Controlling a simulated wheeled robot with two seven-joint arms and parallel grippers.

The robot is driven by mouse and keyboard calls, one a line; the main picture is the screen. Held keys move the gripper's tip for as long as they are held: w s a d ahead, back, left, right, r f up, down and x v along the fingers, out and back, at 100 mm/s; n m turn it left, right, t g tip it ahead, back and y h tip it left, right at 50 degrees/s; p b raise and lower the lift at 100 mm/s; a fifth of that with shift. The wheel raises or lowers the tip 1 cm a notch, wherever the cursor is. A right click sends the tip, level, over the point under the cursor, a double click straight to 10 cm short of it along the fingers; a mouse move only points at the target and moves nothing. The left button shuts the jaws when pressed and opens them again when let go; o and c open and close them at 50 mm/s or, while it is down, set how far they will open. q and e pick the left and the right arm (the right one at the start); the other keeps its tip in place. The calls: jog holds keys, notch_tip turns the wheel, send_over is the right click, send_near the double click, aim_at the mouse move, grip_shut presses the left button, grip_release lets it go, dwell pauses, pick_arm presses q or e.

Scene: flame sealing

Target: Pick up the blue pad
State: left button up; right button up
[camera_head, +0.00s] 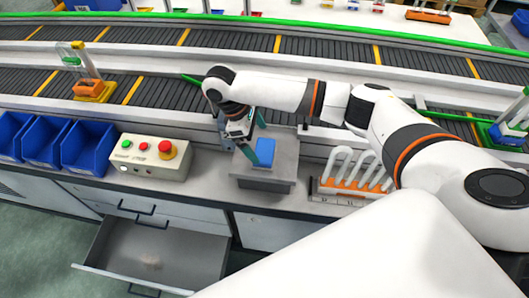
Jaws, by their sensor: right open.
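The blue pad (264,152) lies on top of a grey box-shaped stand (283,168) at the middle of the workbench. My right gripper (258,143) reaches down over the stand from my right arm, with its greenish fingers close around or beside the pad. The fingers are apart; whether they touch the pad cannot be told from this angle. The gripper body hides part of the stand's left side. My left gripper is not in view.
A control box (150,157) with a red button stands left of the stand, with blue bins (87,150) beyond it. A rack of white hooked pieces (352,182) stands to the right. An open drawer (155,253) juts out below. Conveyors (225,92) run behind.

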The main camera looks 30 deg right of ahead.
aim_at(264, 150)
jog(key=x, duration=0.1)
jog(key=p+x, duration=0.1)
jog(key=x, duration=0.3)
jog(key=shift+s+d, duration=0.1)
jog(key=shift+s, duration=0.2)
jog(key=shift+c, duration=0.2)
jog(key=c, duration=0.8)
notch_tip(264, 150, up, 10)
